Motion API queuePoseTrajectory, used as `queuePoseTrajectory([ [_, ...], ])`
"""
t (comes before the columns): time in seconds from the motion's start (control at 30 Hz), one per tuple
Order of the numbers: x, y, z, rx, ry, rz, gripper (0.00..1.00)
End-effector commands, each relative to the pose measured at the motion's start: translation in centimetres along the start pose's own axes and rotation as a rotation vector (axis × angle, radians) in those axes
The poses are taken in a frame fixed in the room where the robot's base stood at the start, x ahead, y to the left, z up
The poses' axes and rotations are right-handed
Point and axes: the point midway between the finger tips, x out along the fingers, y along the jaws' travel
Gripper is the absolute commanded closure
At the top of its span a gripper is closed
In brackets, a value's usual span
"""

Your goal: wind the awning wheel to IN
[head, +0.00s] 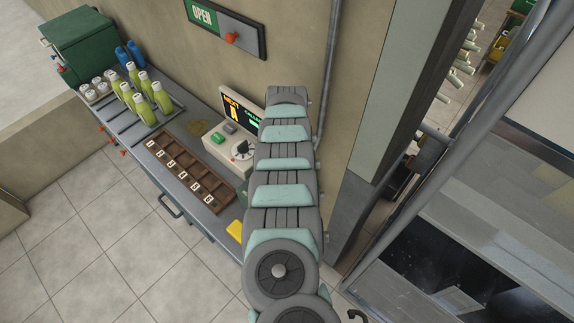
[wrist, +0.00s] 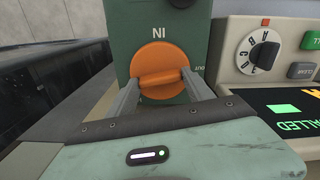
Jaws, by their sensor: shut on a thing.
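The awning wheel (wrist: 160,57) is a round orange knob with a raised grip bar, mounted on a dark green box (wrist: 125,18). In the wrist view the bar lies level across the knob. A white IN label, which reads upside down, stands just above the knob, and a small OUT label is at its right. My gripper (wrist: 160,83) is shut on the wheel, with one grey finger at each side of the grip bar. In the head view my arm hides the wheel and gripper.
A cream control box with a dial (wrist: 260,52) stands right beside the wheel's box. In the head view, the counter holds a wooden compartment tray (head: 185,170), green bottles (head: 143,95) and a yellow item (head: 235,230). An OPEN sign (head: 227,28) hangs on the wall.

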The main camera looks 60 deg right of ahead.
Motion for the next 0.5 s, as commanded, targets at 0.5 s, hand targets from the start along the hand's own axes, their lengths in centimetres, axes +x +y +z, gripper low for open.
queuePoseTrajectory([
  [0.5, 0.42, -0.17, -0.09, 0.49, 0.003, -0.004, 0.8],
])
